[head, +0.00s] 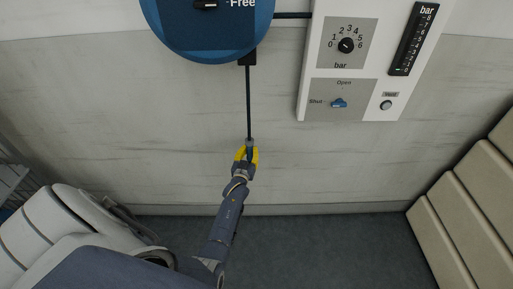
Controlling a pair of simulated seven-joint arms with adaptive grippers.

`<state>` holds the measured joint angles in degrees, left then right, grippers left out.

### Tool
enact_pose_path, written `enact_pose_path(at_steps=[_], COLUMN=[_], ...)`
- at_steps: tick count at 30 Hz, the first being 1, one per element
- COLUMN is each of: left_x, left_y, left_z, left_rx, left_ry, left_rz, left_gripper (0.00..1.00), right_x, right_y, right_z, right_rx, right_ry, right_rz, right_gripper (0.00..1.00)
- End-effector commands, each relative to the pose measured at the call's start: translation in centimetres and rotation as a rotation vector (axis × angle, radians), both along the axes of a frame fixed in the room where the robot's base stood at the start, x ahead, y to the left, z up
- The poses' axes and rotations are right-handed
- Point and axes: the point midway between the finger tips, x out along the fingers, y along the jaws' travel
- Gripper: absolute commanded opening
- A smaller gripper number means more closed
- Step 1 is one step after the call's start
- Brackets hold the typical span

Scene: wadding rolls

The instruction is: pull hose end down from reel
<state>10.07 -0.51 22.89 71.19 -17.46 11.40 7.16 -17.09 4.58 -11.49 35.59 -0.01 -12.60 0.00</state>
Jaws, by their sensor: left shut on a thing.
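The blue hose reel (207,38) is on the wall at the top of the head view, cut off by the frame edge. A dark hose (249,100) runs straight down from the black outlet at the reel's lower right. My left gripper (249,150), with yellow fingers, is shut on the hose end (250,142) well below the reel, in front of the lower wall. The fingers partly hide the hose end. My right gripper is not in view.
A white panel (310,75) with a bar dial, a gauge and a blue Open/Shut knob (339,103) is on the wall to the right. Beige padded rolls (440,222) line the right side. The dark floor (330,250) between is clear.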

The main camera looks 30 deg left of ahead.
Motion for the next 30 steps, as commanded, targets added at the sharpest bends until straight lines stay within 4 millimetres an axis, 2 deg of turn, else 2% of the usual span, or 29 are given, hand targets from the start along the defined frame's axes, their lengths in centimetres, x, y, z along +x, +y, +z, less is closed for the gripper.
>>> enact_pose_path(at_steps=[9, 10, 16, 25, 30], left_x=[-0.1, -0.1, -0.1, -0.2, -1.6], left_y=[0.0, 0.0, 0.0, 0.0, -0.5], left_z=[-0.3, -0.3, -0.2, -0.1, -0.2], left_rx=[-0.001, -0.001, -0.001, 0.000, -0.001], left_ry=[0.004, 0.004, 0.002, 0.001, 0.002], left_rz=[0.000, 0.001, 0.000, 0.000, 0.000], left_gripper=[0.00, 0.23, 0.46, 0.47, 0.47], right_x=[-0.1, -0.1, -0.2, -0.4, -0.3], right_y=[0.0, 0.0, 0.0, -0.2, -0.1], right_z=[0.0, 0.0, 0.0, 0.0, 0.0], right_rx=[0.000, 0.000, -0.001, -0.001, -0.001], right_ry=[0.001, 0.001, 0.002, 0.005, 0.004], right_rz=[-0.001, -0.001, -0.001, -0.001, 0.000], right_gripper=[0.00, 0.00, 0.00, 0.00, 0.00])
